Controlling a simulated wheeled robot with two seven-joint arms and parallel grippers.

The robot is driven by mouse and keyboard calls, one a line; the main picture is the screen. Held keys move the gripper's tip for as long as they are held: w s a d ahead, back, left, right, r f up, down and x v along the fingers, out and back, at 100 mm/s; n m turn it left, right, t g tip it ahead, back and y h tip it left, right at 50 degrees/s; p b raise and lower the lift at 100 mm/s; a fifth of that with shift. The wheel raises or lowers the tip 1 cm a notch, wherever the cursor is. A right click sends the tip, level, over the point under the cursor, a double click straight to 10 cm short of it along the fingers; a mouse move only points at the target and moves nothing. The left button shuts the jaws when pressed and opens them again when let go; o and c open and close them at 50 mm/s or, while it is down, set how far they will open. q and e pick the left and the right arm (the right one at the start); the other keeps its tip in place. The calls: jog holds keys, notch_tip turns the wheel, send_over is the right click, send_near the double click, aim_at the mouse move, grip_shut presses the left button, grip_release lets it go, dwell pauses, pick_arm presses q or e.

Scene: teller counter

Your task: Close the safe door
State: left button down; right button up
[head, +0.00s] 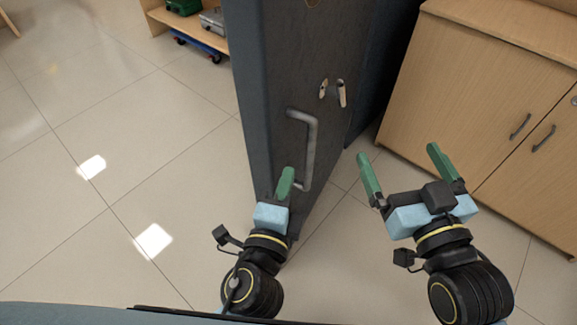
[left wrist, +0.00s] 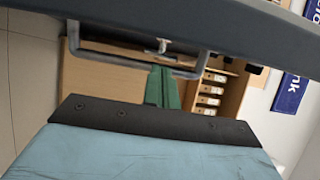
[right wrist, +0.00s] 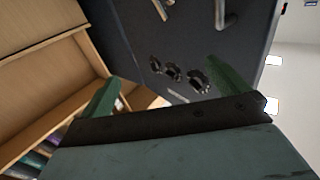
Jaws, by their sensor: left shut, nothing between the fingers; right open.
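The dark grey safe door (head: 280,80) stands open and upright in the middle of the head view. A grey bar handle (head: 311,145) is on its face, with small metal fittings (head: 333,91) above it. My left gripper (head: 285,183) is shut and empty, close to the door near the lower end of the handle; I cannot tell whether it touches. In the left wrist view the green fingers (left wrist: 162,88) are together beside the handle bar (left wrist: 95,57). My right gripper (head: 403,165) is open and empty, to the right of the door. The safe body is mostly hidden.
A wooden cabinet (head: 480,100) with dark handles stands at the right. A wooden shelf (head: 190,25) with a green case (head: 183,6) is at the back left, a blue trolley (head: 203,46) below it. The tiled floor (head: 120,130) at the left is clear.

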aim_at(295, 145)
pick_arm(q)
jog(key=shift+w+d, duration=0.25)
jog(key=shift+w, duration=1.25)
jog(key=shift+w+d, duration=0.2)
jog(key=shift+w, duration=1.3)
jog(key=shift+w+d, duration=0.25)
jog(key=shift+w, duration=1.25)
pick_arm(e)
jog(key=shift+d+f+g, duration=0.15)
jog(key=shift+f+g, duration=0.25)
jog(key=shift+f, duration=0.2)
pick_arm(q)
jog(key=shift+a, duration=0.15)
